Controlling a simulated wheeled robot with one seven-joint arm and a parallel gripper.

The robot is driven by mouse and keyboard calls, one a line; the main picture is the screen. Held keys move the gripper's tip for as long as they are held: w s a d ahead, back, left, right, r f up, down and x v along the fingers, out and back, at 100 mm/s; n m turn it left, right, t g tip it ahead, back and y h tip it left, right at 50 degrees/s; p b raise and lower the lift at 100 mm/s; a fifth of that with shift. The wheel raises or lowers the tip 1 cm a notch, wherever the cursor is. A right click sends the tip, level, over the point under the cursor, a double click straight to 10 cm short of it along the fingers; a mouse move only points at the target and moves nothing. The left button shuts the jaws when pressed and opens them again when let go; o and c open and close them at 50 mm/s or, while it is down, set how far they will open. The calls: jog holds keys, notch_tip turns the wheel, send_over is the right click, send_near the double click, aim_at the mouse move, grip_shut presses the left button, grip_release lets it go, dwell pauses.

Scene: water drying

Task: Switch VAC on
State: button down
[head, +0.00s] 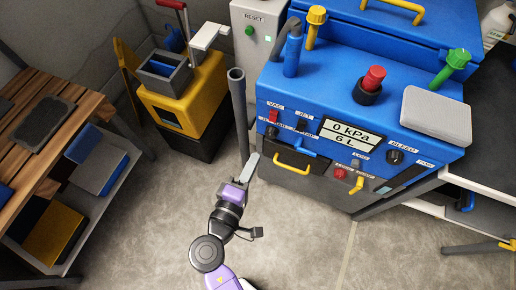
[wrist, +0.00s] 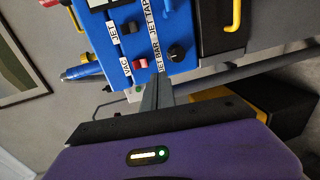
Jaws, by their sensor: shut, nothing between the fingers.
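The VAC switch is a small red rocker (head: 274,116) under its VAC label, at the upper left of the blue machine's front panel (head: 385,139). In the wrist view the red VAC switch (wrist: 140,64) is beside the VAC label (wrist: 124,72), just beyond and left of my fingertips. My gripper (head: 254,158) is shut and empty, in front of the panel's lower left in the head view. Its fingers (wrist: 157,82) show in the wrist view pointing at the panel, apart from the switch in the picture. Whether they touch the panel cannot be told.
A black JET switch (head: 302,124) is right of VAC, and a black knob (wrist: 178,52) is near my fingers. A yellow handle (head: 292,166) is below. A grey pipe (head: 238,110) stands left of the panel. The floor left of my arm is clear.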

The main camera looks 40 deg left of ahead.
aim_at(272, 121)
jog(key=shift+s+d+f, duration=0.15)
jog(key=shift+s+d, duration=0.05)
jog(key=shift+s, duration=0.55)
jog(key=shift+s+d+f, duration=0.1)
jog(key=shift+s+d, duration=0.1)
jog(key=shift+s, duration=0.55)
jog(key=shift+g, duration=0.3)
notch_tip(272, 121, up, 6)
jog(key=p, duration=0.6)
jog(key=shift+d, duration=0.15)
jog(key=shift+w+f, duration=0.1)
jog(key=x, duration=1.3)
jog(key=shift+w+f+p, duration=0.1)
jog(key=shift+w+p, duration=0.3)
jog(key=shift+f+b, duration=0.1)
jog(key=shift+b, duration=0.2)
